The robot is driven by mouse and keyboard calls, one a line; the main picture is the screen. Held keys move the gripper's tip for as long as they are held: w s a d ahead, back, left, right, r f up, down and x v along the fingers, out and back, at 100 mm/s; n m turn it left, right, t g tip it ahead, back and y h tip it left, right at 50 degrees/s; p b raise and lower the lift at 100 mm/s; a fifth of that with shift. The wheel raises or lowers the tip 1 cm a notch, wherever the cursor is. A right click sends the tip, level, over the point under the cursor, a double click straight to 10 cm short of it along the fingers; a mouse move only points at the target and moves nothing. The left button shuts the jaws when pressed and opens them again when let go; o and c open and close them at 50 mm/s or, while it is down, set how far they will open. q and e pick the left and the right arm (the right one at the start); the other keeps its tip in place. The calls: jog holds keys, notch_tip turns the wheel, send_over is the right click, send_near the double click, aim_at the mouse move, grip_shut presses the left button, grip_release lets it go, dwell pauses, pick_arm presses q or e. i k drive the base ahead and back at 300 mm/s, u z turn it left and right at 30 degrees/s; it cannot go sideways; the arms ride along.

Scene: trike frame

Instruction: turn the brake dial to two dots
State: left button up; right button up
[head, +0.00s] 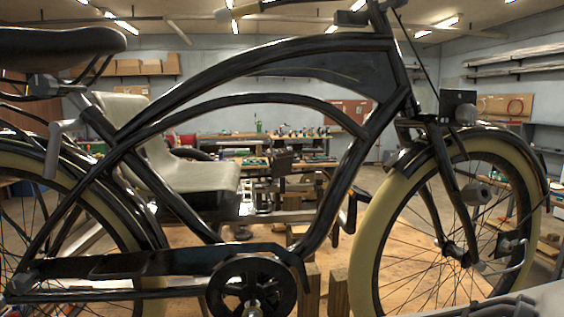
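A black trike frame (250,65) with curved double tubes fills the head view from side to side. Its front wheel (366,240) has a cream tyre and stands at the right. A rear wheel with a cream tyre (110,240) is at the left. A dark cylindrical part (476,194) and a small dark block (512,246) sit beside the front wheel's spokes. I cannot make out a brake dial or any dots for certain. Neither of my grippers can be recognised in this view.
A black saddle (60,42) is at the upper left, with a grey bent lever (54,150) below it. A black chainring (250,286) is at bottom centre. A pale seat (195,175) shows behind the frame. Workbenches (270,160) with tools stand farther back.

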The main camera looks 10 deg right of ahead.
aim_at(465, 114)
jog(key=u, duration=1.95)
jog(key=k, duration=0.65)
jog(key=z, duration=2.55)
